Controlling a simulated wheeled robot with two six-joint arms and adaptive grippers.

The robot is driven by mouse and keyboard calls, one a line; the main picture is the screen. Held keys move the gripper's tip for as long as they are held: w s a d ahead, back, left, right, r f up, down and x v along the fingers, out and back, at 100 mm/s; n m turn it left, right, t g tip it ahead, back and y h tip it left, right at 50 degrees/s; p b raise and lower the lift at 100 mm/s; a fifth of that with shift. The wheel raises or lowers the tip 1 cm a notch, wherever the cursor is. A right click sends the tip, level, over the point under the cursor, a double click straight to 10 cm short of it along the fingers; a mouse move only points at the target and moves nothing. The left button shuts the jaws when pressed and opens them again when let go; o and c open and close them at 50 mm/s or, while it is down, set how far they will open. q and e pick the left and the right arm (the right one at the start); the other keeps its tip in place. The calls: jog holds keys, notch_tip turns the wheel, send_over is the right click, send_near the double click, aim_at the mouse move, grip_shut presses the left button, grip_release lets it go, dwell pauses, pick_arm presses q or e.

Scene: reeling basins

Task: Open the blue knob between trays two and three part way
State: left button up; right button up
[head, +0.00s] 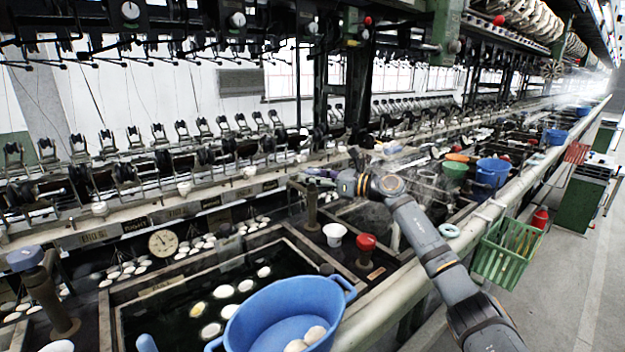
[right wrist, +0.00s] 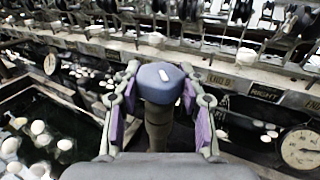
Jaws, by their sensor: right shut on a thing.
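My right gripper (head: 318,181) reaches in from the lower right and is shut around the top of a dark upright post (head: 312,208) between two dark basins. In the right wrist view the blue knob (right wrist: 160,82), with a small white mark on top, sits between the two purple-padded fingers of the right gripper (right wrist: 160,92). In the head view the gripper mostly hides this knob. Another blue knob (head: 25,258) stands on a post at the far left, clear of my arm. My left gripper is not in view.
A blue tub (head: 285,315) with pale cocoons stands at the front. A red knob (head: 366,242) and a white cup (head: 334,234) are close to the held post. A long pale pipe (head: 385,312) runs along the front. A round gauge (head: 163,243) is behind.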

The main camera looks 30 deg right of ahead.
jog(key=o, duration=1.2)
jog(key=shift+v, duration=3.8)
